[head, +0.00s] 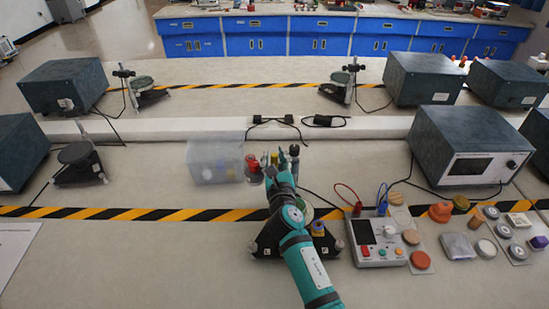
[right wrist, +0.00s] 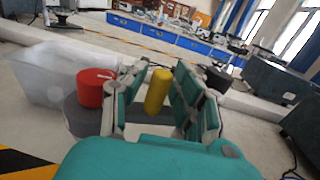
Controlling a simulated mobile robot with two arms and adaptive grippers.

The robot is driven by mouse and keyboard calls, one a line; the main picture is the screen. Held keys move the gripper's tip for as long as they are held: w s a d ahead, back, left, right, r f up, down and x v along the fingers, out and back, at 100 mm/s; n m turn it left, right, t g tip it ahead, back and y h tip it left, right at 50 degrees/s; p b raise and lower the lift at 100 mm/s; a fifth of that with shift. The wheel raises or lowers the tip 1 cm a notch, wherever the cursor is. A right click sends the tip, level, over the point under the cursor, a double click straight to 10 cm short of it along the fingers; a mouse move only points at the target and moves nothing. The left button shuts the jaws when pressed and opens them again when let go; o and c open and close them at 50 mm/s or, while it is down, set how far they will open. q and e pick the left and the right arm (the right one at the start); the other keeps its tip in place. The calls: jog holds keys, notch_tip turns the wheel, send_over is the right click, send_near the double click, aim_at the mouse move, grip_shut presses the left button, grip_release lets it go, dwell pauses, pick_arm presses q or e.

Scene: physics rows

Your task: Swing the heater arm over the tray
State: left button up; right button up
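A black-based device (head: 325,247) stands in front of me, partly hidden by my right arm. In the right wrist view, the yellow cylinder (right wrist: 158,90) stands between the open fingers of my right gripper (right wrist: 150,98). The red cylinder (right wrist: 94,88) is outside the left finger, above a dark grey rounded plate (right wrist: 84,118). I cannot tell whether the fingers touch the yellow cylinder. Which part is the heater arm or tray is unclear. My left gripper is out of view.
A translucent box (head: 214,162) stands left of the red cylinder. A control box (head: 376,238) with cables and several loose pucks are at right. A large instrument (head: 470,145) stands behind them. The bench at front left is mostly clear.

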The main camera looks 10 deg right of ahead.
grip_shut()
dwell(0.5)
